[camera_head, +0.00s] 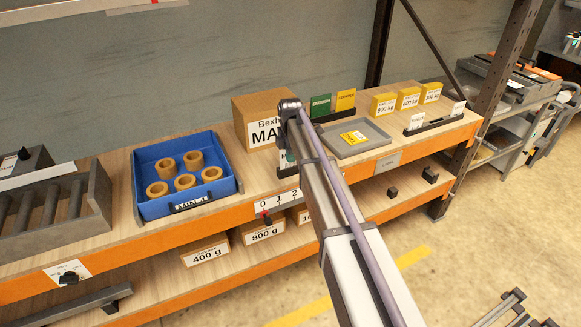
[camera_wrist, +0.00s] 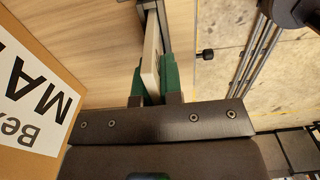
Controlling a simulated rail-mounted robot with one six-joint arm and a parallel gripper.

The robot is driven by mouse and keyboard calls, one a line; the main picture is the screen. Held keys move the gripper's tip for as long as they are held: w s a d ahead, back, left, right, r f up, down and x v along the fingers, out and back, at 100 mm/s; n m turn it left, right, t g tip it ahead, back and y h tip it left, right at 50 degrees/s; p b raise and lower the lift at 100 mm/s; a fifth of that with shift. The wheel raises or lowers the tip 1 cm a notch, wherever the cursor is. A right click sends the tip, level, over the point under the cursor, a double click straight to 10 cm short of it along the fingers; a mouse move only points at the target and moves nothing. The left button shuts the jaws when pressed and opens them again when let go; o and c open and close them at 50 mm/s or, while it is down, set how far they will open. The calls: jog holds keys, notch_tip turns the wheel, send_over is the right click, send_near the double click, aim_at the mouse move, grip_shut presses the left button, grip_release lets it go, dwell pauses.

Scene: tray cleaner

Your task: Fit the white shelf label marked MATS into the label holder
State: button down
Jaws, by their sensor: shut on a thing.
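My gripper shows in the wrist view (camera_wrist: 152,75), its two green fingers shut on a thin pale card-like piece (camera_wrist: 151,55), which I take for the white label. It is seen nearly edge-on, so no lettering can be read. The far end of the piece is by a dark, narrow holder-like part (camera_wrist: 146,8) at the top edge of the view; whether they touch or it sits inside I cannot tell. In the head view my gripper (camera_head: 283,160) is low over the wooden shelf in front of the cardboard box, mostly hidden by my arm.
The cardboard box (camera_head: 260,105) marked "MA..." stands close beside my gripper. A blue bin (camera_head: 219,150) with tan rings is to the left. A grey tray (camera_head: 371,143), yellow weight blocks (camera_head: 409,98) and a dark rack (camera_head: 439,123) with white cards are to the right.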

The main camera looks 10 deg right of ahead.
notch_tip(320, 180, down, 2)
jog(key=shift+f+b, duration=0.15)
jog(key=shift+b, duration=0.2)
jog(key=shift+r+p, duration=0.3)
jog(key=shift+r, duration=0.05)
jog(key=shift+f, duration=0.3)
jog(key=c, duration=1.3)
grip_release()
jog(key=shift+r, duration=0.1)
notch_tip(320, 180, up, 13)
jog(key=p, duration=1.2)
jog(key=shift+f, duration=0.25)
